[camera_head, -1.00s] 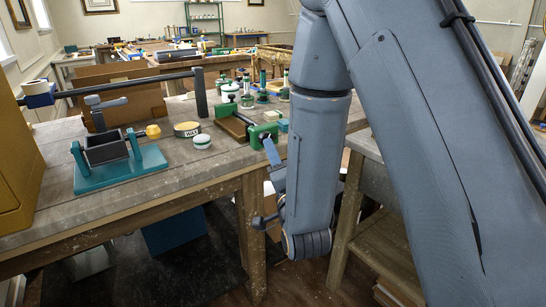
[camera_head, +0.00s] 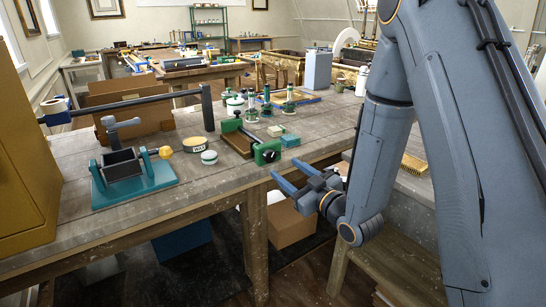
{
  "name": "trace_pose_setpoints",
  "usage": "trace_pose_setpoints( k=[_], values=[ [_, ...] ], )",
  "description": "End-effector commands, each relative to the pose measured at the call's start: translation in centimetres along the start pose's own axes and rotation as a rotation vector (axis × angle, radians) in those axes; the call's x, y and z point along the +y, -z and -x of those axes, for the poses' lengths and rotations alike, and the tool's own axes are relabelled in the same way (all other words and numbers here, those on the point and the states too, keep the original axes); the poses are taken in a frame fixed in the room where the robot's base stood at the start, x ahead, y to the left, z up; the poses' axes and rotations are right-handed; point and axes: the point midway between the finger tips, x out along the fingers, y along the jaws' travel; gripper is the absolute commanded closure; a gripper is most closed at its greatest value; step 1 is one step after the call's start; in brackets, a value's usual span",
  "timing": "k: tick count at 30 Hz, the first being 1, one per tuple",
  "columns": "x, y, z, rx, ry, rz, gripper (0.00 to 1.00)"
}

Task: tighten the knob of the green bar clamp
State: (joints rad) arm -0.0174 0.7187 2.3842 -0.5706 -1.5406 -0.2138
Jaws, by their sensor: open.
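The green bar clamp lies on the workbench near its front edge. Its green end block (camera_head: 267,152) faces the edge, with a dark round part on its face that looks like the knob (camera_head: 270,156). A brown board (camera_head: 239,143) lies beside the bar behind that block. My gripper (camera_head: 284,168) is open and empty, just off the bench's front edge and slightly right of and below the end block. Its two blue fingers point up-left toward the clamp, apart from it. Any gap in depth is hard to judge.
The workbench (camera_head: 225,183) also bears a teal stand (camera_head: 135,190) with a yellow knob, a round tin (camera_head: 195,145), a small lidded jar (camera_head: 209,157) and a teal block (camera_head: 290,141) close right of the clamp. Several green-topped items stand behind. A cardboard box (camera_head: 292,224) sits below.

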Motion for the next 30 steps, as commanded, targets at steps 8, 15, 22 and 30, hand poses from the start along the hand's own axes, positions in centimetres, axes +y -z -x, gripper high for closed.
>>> trace_pose_setpoints(
  k=[8,15,22,30],
  values=[
    [-0.1,0.1,-2.3,0.001,0.01,0.033,0.5],
    [0.0,0.1,-5.9,-0.001,0.008,0.031,0.5],
    [0.0,0.0,-7.6,-0.001,0.007,0.029,0.5],
    [-0.1,0.0,-7.8,-0.001,0.007,0.029,0.5]
  ],
)
